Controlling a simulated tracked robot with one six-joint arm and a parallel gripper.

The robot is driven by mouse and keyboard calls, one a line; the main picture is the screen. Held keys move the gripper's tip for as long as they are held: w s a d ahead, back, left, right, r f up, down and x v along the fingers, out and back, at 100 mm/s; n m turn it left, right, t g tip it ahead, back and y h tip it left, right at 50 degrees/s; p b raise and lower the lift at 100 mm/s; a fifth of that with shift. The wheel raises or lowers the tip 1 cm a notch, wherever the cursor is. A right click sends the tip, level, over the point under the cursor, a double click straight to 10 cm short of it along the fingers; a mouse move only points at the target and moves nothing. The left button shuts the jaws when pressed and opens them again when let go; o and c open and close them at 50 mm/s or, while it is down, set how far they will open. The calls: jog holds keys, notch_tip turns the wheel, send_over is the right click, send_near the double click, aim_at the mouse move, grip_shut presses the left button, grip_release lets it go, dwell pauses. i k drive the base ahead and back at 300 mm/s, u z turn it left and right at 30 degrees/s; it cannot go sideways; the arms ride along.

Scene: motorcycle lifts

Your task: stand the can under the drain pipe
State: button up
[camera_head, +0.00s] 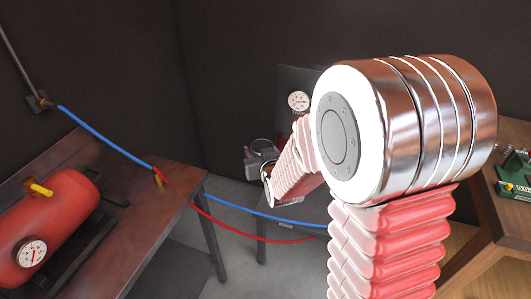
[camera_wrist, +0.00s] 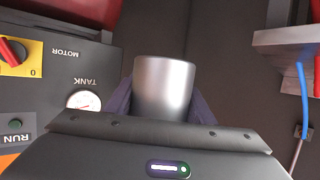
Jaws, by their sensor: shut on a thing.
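My gripper (camera_wrist: 163,102) is shut on a plain silvery metal can (camera_wrist: 165,84) in the wrist view. Its dark purple fingers are on both sides of the can. The wrist picture is upside down, as the panel lettering shows. In the head view the gripper end is small and partly hidden behind my arm, near the panel, and I cannot make out the can clearly there. I cannot pick out a drain pipe with certainty in either view.
A panel with a tank gauge (camera_wrist: 84,100) stands beside the can. A red tank (camera_head: 50,225) sits on a brown table (camera_head: 150,200) at left. A blue hose (camera_head: 105,138) and a red hose (camera_head: 240,232) hang across the gap. A wooden bench (camera_head: 482,225) is at right.

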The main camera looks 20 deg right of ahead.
aim_at(291, 207)
jog(key=k, duration=1.35)
jog(key=u, duration=0.1)
jog(key=i, duration=0.45)
jog(key=u, duration=0.55)
jog(key=i, duration=1.35)
jog(key=z, duration=0.65)
